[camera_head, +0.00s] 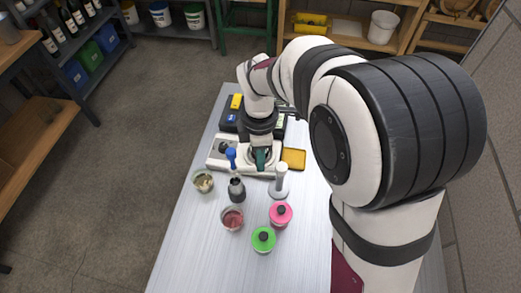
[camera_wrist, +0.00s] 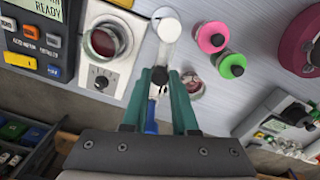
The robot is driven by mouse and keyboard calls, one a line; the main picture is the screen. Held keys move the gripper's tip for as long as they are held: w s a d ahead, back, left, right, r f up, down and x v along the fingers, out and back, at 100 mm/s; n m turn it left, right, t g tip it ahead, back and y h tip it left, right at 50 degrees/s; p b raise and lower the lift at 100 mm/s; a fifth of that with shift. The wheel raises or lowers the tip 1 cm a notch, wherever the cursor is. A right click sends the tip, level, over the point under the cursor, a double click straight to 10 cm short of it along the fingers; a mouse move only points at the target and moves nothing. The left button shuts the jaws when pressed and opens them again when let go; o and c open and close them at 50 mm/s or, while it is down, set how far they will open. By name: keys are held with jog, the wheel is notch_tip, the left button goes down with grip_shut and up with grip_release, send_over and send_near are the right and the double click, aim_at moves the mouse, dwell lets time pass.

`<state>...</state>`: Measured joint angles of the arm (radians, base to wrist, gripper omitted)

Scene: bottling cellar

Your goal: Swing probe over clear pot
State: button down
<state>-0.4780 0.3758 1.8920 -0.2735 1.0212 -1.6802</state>
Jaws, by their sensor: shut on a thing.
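The probe has a blue top (camera_head: 231,154), and a thin stem runs down from it to a small dark bottle (camera_head: 237,191). I cannot tell whether its tip is inside the bottle. In the head view my gripper (camera_head: 261,158) is over the white instrument base, pointing down. A clear glass pot with pale contents (camera_head: 203,182) stands left of the bottle. Another clear pot holds reddish contents (camera_head: 232,219); my finger partly covers it in the wrist view (camera_wrist: 192,84).
A pink-lidded pot (camera_head: 281,216) and a green-lidded pot (camera_head: 264,240) stand at the front. A white upright cylinder (camera_head: 281,181) stands near a yellow tray (camera_head: 293,158). The white instrument base (camera_head: 216,160) has a knob. The front left bench is bare.

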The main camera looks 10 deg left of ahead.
jog(key=shift+s+n, duration=0.3)
jog(key=shift+n, duration=0.4)
jog(key=c, duration=0.7)
grip_release()
jog(key=shift+d, duration=0.1)
notch_tip(320, 180, up, 16)
jog(key=shift+f, duration=0.1)
